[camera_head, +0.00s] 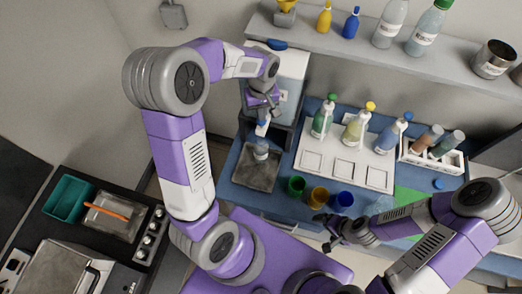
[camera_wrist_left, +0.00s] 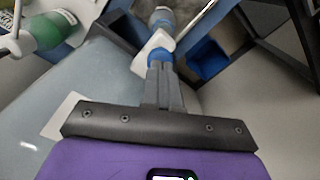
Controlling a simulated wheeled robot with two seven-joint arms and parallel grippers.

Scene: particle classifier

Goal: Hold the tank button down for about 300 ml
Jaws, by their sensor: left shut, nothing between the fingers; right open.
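The tank (camera_head: 291,70) is a pale box standing at the back left of the blue bench. A white tap (camera_head: 262,129) sticks out at its front, and a clear container (camera_head: 261,150) stands below it on a grey tray (camera_head: 248,174). My left gripper (camera_head: 263,116) is shut and empty, pointing down at the tap. In the left wrist view its closed fingertips (camera_wrist_left: 160,66) meet or nearly meet the blue button (camera_wrist_left: 159,56) on the white tap (camera_wrist_left: 158,42); I cannot tell whether it is pressed. My right gripper (camera_head: 326,225) is open and empty at the bench's front edge.
A rack (camera_head: 432,157) holds capped bottles to the right. A shelf (camera_head: 350,48) runs along the wall above.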

